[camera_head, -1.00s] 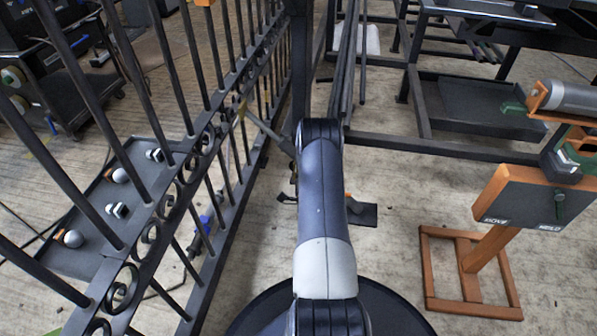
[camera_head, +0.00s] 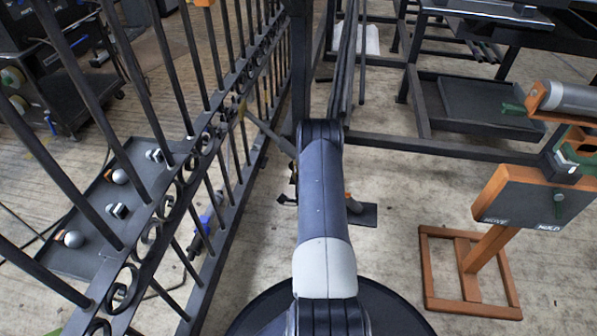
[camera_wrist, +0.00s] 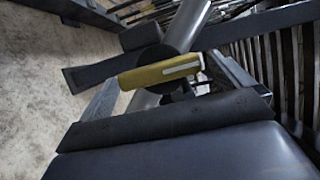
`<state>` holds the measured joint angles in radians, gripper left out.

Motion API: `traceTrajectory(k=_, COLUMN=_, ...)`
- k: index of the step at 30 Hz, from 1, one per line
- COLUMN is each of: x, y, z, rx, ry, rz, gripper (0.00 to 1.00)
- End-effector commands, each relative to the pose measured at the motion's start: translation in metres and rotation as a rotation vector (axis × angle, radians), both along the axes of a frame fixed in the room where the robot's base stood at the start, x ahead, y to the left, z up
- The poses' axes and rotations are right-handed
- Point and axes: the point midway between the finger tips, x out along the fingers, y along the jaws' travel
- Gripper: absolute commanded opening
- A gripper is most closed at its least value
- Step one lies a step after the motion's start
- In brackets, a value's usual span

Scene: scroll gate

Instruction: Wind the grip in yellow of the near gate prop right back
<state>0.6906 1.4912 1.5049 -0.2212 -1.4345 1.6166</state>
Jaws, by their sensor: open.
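The yellow grip (camera_wrist: 150,74), with a pale stripe along it, lies across the middle of the wrist view. It sits in front of a dark round hub (camera_wrist: 158,58) on a grey tube (camera_wrist: 188,25), the gate prop. My gripper (camera_wrist: 162,80) is open, its fingers to the left and right of the grip. I see no clear contact, and whether the grip is fully between the fingers I cannot tell. In the head view the prop's bar (camera_head: 266,131) slants from the gate (camera_head: 172,190) to behind my arm.
The barred gate runs along the left, with a dark tray (camera_head: 75,262) of small parts beyond it. A wooden stand with a dark panel (camera_head: 535,205) is at the right. Dark metal racks (camera_head: 425,120) stand behind.

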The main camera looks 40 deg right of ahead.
Motion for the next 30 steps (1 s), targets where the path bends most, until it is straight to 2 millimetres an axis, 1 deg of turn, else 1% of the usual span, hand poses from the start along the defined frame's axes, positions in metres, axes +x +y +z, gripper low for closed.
traceTrajectory(k=5, x=-0.028, y=0.013, z=0.002, rx=0.005, ry=0.004, rz=-0.003, gripper=0.99)
traceTrajectory(k=9, x=-0.054, y=0.027, z=0.002, rx=0.005, ry=0.004, rz=-0.003, gripper=0.99)
traceTrajectory(k=15, x=-0.082, y=0.041, z=0.001, rx=0.002, ry=0.002, rz=-0.002, gripper=0.99)
traceTrajectory(k=18, x=-0.089, y=0.045, z=0.000, rx=0.002, ry=0.002, rz=-0.002, gripper=0.99)
traceTrajectory(k=21, x=-0.091, y=0.046, z=0.000, rx=0.000, ry=0.000, rz=-0.001, gripper=0.99)
traceTrajectory(k=30, x=-0.091, y=0.046, z=-0.001, rx=0.000, ry=-0.001, rz=-0.001, gripper=0.99)
